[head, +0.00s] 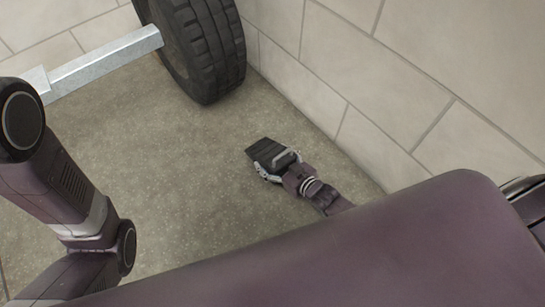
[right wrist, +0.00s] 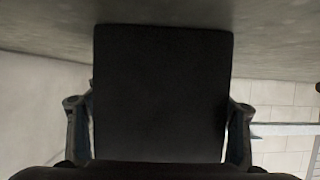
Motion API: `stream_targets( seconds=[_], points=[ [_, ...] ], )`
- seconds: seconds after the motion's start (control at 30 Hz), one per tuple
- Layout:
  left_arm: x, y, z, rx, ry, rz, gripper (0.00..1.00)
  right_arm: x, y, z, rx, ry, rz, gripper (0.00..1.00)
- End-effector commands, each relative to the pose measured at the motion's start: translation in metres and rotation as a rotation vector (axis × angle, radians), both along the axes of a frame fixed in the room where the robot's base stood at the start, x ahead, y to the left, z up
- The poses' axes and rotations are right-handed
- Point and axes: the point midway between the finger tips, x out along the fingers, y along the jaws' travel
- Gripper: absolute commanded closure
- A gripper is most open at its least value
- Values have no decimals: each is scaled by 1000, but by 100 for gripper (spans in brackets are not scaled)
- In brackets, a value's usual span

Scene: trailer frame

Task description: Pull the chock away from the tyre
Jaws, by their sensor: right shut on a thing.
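The black chock (head: 268,152) is a dark wedge on or just above the floor, apart from the tyre (head: 204,48), with bare floor between them. My right gripper (head: 272,164) is shut on the chock, one finger on each side of it. In the right wrist view the chock (right wrist: 162,95) is a dark block filling the middle, with the fingers (right wrist: 158,135) at its left and right sides. Whether the chock touches the floor I cannot tell. My left arm shows at the left of the head view, but its gripper is out of view.
A grey metal beam (head: 105,62) runs from the wheel to the left. A pale block wall (head: 400,105) stands along the right, close to the wheel and my right gripper. The speckled floor (head: 175,180) is clear left of the chock.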

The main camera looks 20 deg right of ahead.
Motion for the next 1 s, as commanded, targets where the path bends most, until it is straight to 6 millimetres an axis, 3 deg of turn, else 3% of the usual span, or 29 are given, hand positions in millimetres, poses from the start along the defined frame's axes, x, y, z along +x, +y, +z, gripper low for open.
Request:
stream_targets(
  seconds=[0.17,0.2,0.37,0.77,1.0],
  points=[
    [0,0,0,0,1,0,60,-1,0,-1,-1,3,0,84],
    [0,0,0,0,0,0,60,-1,0,-1,-1,4,0,23],
    [0,0,0,0,0,0,60,-1,0,-1,-1,2,0,5],
    [-2,1,0,-3,-2,0,60,-6,-2,1,-1,2,-1,5],
    [-1,1,0,-2,-3,-1,60,-41,-14,15,-1,4,0,5]
  ],
)
